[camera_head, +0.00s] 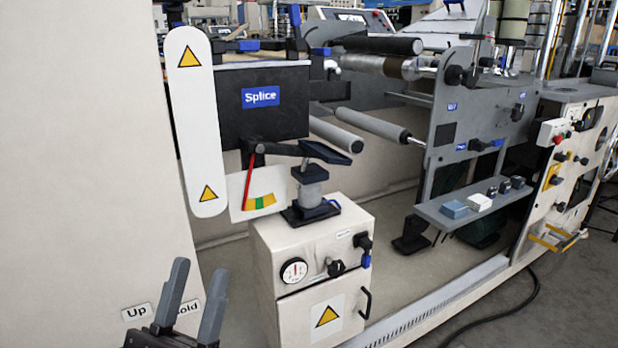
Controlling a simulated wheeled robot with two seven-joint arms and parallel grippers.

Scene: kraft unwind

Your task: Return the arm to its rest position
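My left gripper (194,301) shows at the bottom left of the head view. Its two dark grey fingers point up and stand apart, with nothing between them. It is in front of the pale machine panel, partly covering the labels "Up" (137,312) and "Hold" (188,307). My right gripper is not in the view.
A beige cabinet (290,248) with a gauge (294,271) and a black handle stands right of the gripper. Above it is the dark "Splice" box (237,103). A grey shelf (450,219) with small blocks and a control panel (572,150) are at right.

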